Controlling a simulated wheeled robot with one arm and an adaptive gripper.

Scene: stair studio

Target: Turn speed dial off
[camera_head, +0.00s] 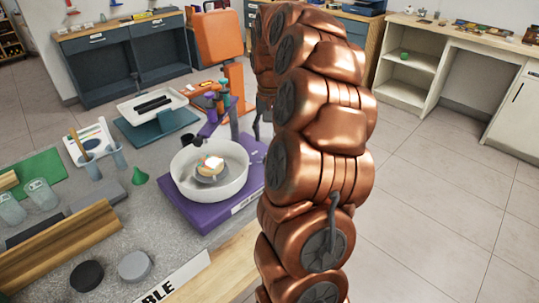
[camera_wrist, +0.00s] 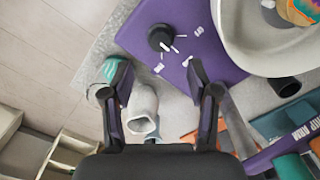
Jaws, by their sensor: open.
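A purple machine base (camera_wrist: 215,55) carries a round black dial (camera_wrist: 160,37) with a white pointer line and white marks around it, in the wrist view. A white bowl (camera_wrist: 262,45) sits on the base to the right of the dial. In the head view the base (camera_head: 205,216) and bowl (camera_head: 208,198) stand on the counter, and the dial cannot be made out. My gripper (camera_wrist: 156,68) is open and empty, its fingers spread apart on either side below the dial in the picture. The dial is clear of both fingers. My gripper is hidden behind my arm in the head view.
A pale grey vessel (camera_wrist: 143,108) and a teal item (camera_wrist: 107,70) show near my fingers. Open floor (camera_head: 435,200) lies right.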

